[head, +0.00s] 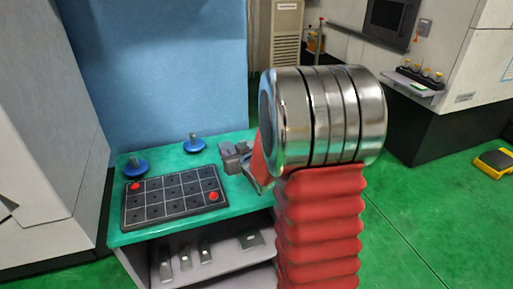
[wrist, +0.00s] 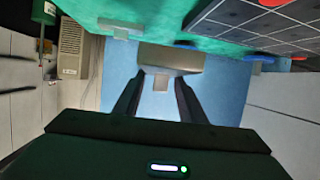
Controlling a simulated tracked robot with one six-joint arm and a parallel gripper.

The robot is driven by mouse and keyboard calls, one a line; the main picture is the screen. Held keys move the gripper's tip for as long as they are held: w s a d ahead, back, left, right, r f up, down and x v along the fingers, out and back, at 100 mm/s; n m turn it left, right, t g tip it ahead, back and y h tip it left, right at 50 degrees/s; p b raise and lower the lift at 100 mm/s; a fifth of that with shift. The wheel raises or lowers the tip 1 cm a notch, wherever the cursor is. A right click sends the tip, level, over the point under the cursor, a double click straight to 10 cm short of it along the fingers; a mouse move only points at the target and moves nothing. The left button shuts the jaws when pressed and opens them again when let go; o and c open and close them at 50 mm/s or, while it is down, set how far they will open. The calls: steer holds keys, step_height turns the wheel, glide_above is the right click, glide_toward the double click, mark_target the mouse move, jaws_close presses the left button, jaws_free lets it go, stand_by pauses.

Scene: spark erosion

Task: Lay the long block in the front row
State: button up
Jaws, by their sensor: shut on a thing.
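My gripper (wrist: 157,84) is shut on a grey block (wrist: 172,57), which lies crosswise between the fingertips in the wrist view. In the head view, the grey block (head: 229,153) is at the right end of the green bench top, left of my red and chrome arm. Whether it touches the bench is unclear, and my arm hides part of the gripper. The black gridded plate (head: 173,209) lies on the bench, left of and nearer than the block. Two red round pieces sit on it, one at its far left corner (head: 135,186), one near the right end (head: 213,195).
Two blue-based knobs (head: 135,168) (head: 194,144) stand behind the plate. A pale block (wrist: 120,28) shows beside the held one in the wrist view. Several metal pieces (head: 205,251) lie on the shelf below. A blue panel (head: 160,70) rises behind the bench.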

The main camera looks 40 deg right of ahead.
steer(key=a+f+n+y, duration=0.1)
steer(key=a+n+y, duration=0.1)
steer(key=a, duration=2)
steer(key=shift+s+a, duration=0.3)
steer(key=shift+s, duration=0.1)
steer(key=shift+s, duration=0.1)
